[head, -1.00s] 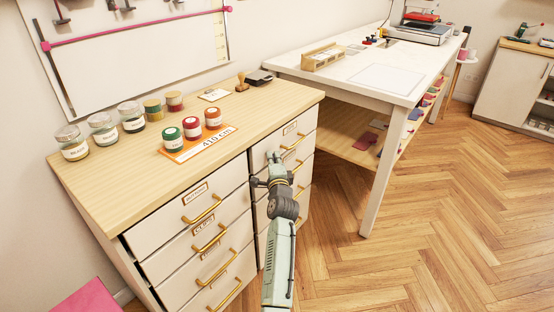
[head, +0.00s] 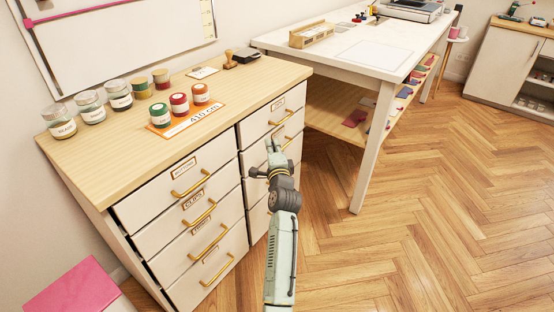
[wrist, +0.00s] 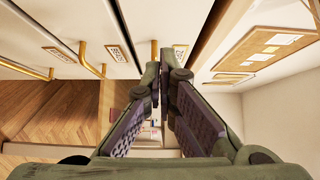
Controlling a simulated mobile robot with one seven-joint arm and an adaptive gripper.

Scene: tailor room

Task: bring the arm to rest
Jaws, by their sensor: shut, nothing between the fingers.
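My gripper (head: 272,145) is shut and empty. In the head view it points away from me, in front of the right column of drawers of the wooden-topped cabinet (head: 110,165). My arm stretches up to it from the bottom of the picture. In the wrist view the two dark-padded fingers of my gripper (wrist: 161,78) lean together at their tips with nothing held. The drawer fronts and brass handles (wrist: 92,60) fill the upper left of that view. I cannot tell the exact gap between the fingers and the drawers.
Jars (head: 90,107) and small tins (head: 179,104) stand on the cabinet with an orange card (head: 200,122). A white worktable (head: 365,85) with a lower shelf stands behind to the right. A pink box (head: 75,290) is at lower left. The wooden floor (head: 430,200) at right is clear.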

